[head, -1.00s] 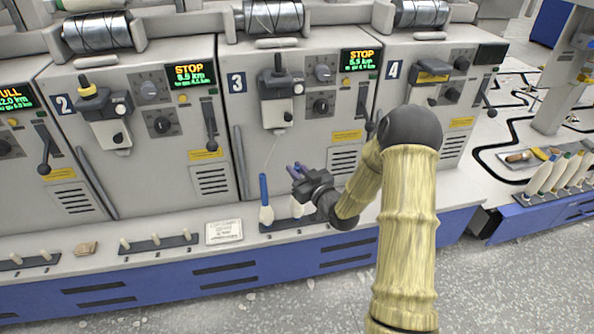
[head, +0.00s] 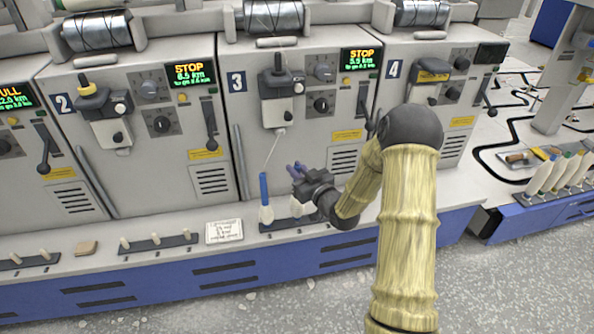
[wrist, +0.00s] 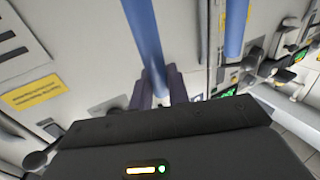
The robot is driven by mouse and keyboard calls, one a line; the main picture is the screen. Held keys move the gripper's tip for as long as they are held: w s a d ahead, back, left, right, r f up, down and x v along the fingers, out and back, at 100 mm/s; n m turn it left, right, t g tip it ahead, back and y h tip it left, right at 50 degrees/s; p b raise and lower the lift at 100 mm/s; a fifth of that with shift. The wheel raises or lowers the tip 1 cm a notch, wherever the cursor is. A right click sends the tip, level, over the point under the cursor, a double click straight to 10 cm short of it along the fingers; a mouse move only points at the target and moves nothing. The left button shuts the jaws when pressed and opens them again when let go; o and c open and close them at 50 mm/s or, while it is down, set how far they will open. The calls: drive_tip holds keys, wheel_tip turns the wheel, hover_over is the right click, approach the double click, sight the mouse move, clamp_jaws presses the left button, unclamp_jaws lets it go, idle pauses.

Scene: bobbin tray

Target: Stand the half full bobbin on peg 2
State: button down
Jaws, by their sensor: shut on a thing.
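My gripper (head: 296,170) is in front of machine 3, above the dark peg rack (head: 268,228). In the wrist view its purple fingers (wrist: 158,88) are shut on a blue-tubed bobbin (wrist: 143,35). In the head view that bobbin's pale lower part (head: 297,208) shows below the fingers, at the rack; whether it touches a peg is unclear. A second blue-tubed bobbin (head: 265,200) stands upright to its left on the same rack, and its tube (wrist: 236,30) shows right of the held one in the wrist view. Peg numbers cannot be read, nor how full the held bobbin is.
A rack with bare pegs (head: 158,243) lies left, with a white card (head: 224,231) between the racks. A small tan block (head: 86,247) lies further left. A thread (head: 272,152) hangs from machine 3. Several bobbins stand in a rack (head: 540,196) at far right.

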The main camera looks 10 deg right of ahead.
drive_tip(key=shift+f+b, duration=0.4)
drive_tip(key=shift+f, duration=0.15)
idle(0.4)
drive_tip(key=c, duration=1.6)
unclamp_jaws()
drive_tip(key=shift+s, duration=0.15)
drive_tip(key=b+v, duration=0.1)
drive_tip(key=v, duration=0.9)
drive_tip(key=shift+s+d, duration=0.15)
drive_tip(key=shift+s, duration=0.2)
